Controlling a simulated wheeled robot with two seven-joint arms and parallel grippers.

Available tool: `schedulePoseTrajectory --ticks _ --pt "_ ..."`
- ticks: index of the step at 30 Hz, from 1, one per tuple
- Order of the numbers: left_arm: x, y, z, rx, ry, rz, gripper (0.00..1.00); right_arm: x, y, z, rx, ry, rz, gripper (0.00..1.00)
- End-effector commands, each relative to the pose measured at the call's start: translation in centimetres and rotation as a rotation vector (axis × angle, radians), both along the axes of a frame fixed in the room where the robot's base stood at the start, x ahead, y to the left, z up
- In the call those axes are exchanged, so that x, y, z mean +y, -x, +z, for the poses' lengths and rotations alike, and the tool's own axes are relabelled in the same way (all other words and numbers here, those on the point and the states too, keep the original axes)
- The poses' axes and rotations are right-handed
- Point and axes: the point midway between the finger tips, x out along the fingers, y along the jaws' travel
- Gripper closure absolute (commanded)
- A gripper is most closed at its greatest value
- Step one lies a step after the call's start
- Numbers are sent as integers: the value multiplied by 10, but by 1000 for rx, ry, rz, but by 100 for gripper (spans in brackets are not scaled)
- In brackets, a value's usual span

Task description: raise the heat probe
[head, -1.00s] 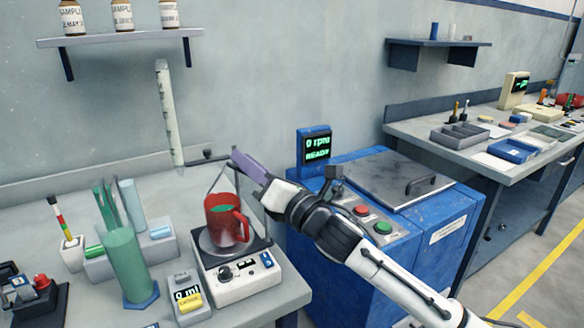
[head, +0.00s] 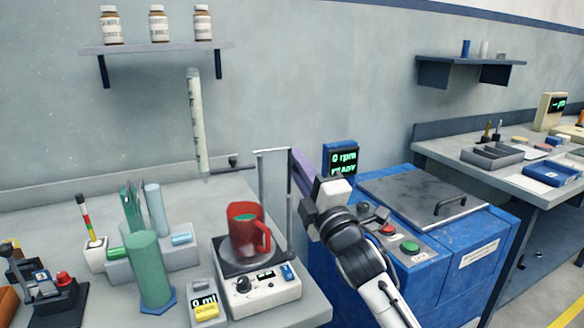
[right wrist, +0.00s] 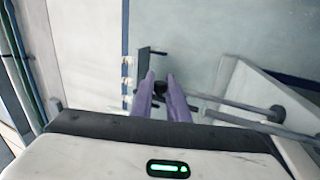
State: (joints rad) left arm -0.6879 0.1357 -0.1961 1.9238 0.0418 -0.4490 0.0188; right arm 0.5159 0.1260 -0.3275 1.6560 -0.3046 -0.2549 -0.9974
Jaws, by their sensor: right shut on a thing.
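The heat probe (head: 261,178) is a thin upright rod hanging from a crossbar at the top of a post, beside the red mug (head: 240,238). The mug holds green liquid and stands on a white hotplate (head: 262,300). I cannot tell whether the probe's lower end is in the mug. My right gripper (head: 297,158), with purple fingers, is at the post, right of the probe. In the right wrist view the fingers (right wrist: 160,88) are shut on a small dark part of the probe's stand, mostly hidden between them. My left gripper is out of view.
A blue machine (head: 415,240) with a small screen stands to the right, under my right arm. A green cylinder (head: 150,270), a grey rack (head: 120,268) and a small meter (head: 203,305) crowd the bench on the left. A shelf with bottles (head: 157,47) is above.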

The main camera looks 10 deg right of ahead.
Motion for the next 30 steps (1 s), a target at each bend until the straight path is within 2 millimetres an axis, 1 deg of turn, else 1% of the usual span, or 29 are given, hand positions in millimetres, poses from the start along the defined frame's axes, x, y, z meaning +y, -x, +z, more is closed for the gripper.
schedulePoseTrajectory --ticks 6,12,28,29,30 --pt "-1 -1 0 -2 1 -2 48 -6 -2 -3 30 -120 0 100" --pt "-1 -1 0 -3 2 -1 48 -10 -2 -5 44 -178 1 100" --pt "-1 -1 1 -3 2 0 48 -11 -3 -6 51 -200 0 100" --pt "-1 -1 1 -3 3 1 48 -11 -3 -6 51 -199 -1 84" --pt "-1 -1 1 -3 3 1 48 -11 -3 -6 51 -199 -1 77"
